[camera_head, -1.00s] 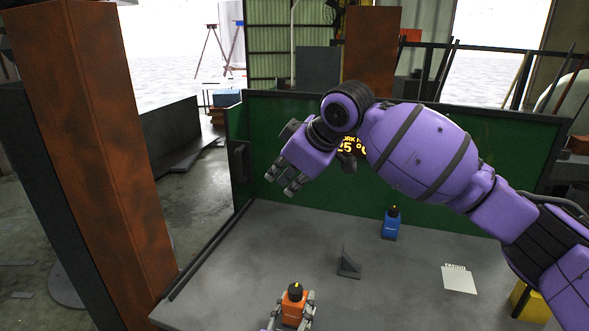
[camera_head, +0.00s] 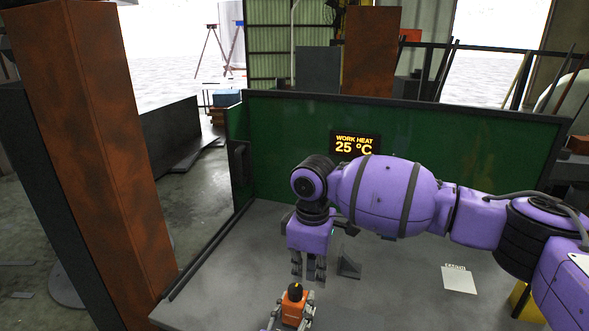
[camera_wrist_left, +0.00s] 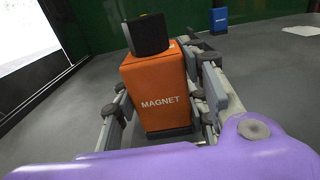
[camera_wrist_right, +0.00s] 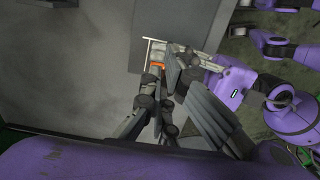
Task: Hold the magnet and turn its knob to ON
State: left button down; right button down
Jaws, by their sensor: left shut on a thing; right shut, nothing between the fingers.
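The orange magnet (camera_head: 292,312) stands upright at the table's front edge area, with a black knob (camera_head: 295,291) on top. In the left wrist view the magnet (camera_wrist_left: 160,95) shows its MAGNET lettering, and the knob (camera_wrist_left: 148,36) sits turned on its top. My left gripper (camera_head: 293,322) is shut on the magnet, one finger on each side. My right gripper (camera_head: 310,277) is shut and empty, pointing down just above and behind the knob, apart from it. In the right wrist view a sliver of orange (camera_wrist_right: 156,67) shows beyond the fingers; the knob is not clear there.
A dark angled bracket (camera_head: 348,266) stands right of my right gripper. A paper sheet (camera_head: 458,279) lies farther right. A green back panel (camera_head: 480,135) carries a display (camera_head: 355,144).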

jog(key=shift+f, duration=1.35)
jog(key=shift+s+f, duration=0.1)
jog(key=shift+f, duration=0.1)
jog(key=shift+s+a, duration=0.1)
jog(key=shift+s, duration=0.15)
jog(key=shift+s+a, duration=0.3)
jog(key=shift+s, duration=0.4)
jog(key=shift+s+a+r, duration=0.15)
jog(key=shift+s+r, duration=0.05)
jog(key=shift+r, duration=0.15)
notch_tip(320, 180, up, 6)
jog(key=shift+s+d, duration=0.25)
jog(key=shift+d, duration=0.05)
